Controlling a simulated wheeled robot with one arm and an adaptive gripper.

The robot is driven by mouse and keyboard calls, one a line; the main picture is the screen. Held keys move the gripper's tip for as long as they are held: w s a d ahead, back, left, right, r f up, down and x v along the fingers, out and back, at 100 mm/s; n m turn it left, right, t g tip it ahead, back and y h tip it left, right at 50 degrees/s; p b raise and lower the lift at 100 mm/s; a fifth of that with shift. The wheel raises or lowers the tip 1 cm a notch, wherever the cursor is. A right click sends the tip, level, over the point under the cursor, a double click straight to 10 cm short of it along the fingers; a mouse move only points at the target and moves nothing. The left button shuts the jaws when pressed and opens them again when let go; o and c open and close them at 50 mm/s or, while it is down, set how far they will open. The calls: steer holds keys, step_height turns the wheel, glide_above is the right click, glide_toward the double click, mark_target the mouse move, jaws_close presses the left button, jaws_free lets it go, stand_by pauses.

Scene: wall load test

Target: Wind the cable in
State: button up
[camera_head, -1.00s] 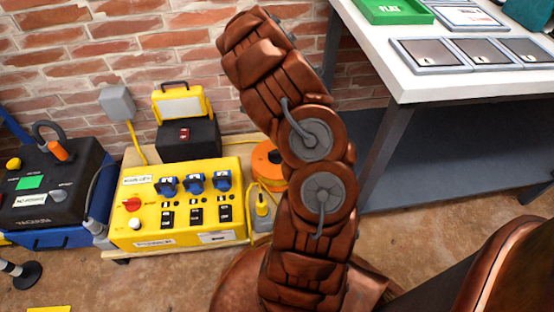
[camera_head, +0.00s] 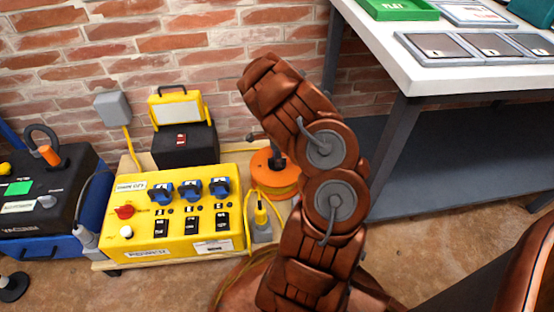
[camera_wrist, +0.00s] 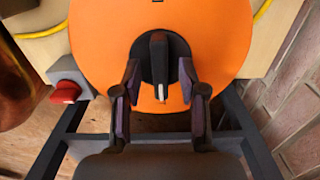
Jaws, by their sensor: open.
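The orange cable reel (camera_head: 262,166) stands on the low wooden platform, partly hidden behind my arm. In the wrist view the reel's orange face (camera_wrist: 215,45) fills the upper middle, with a black round hub and a black knob (camera_wrist: 158,65) that carries a white mark. My gripper (camera_wrist: 160,78) is open, with one finger on each side of the knob. I cannot tell whether the fingers touch it. Yellow cable (camera_head: 248,215) runs down beside the yellow power box near a yellow plug; pieces also show in the wrist view (camera_wrist: 42,30).
A yellow power box (camera_head: 150,215) with blue sockets stands left of the reel. A work lamp (camera_head: 178,110) on a black case is behind it. A white-topped table (camera_head: 400,65) is at right, a brick wall (camera_head: 60,45) behind. A red button (camera_wrist: 66,92) is left of the reel.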

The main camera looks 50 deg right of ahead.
steer(key=shift+f, duration=0.15)
steer(key=shift+c, duration=0.2)
jaws_close()
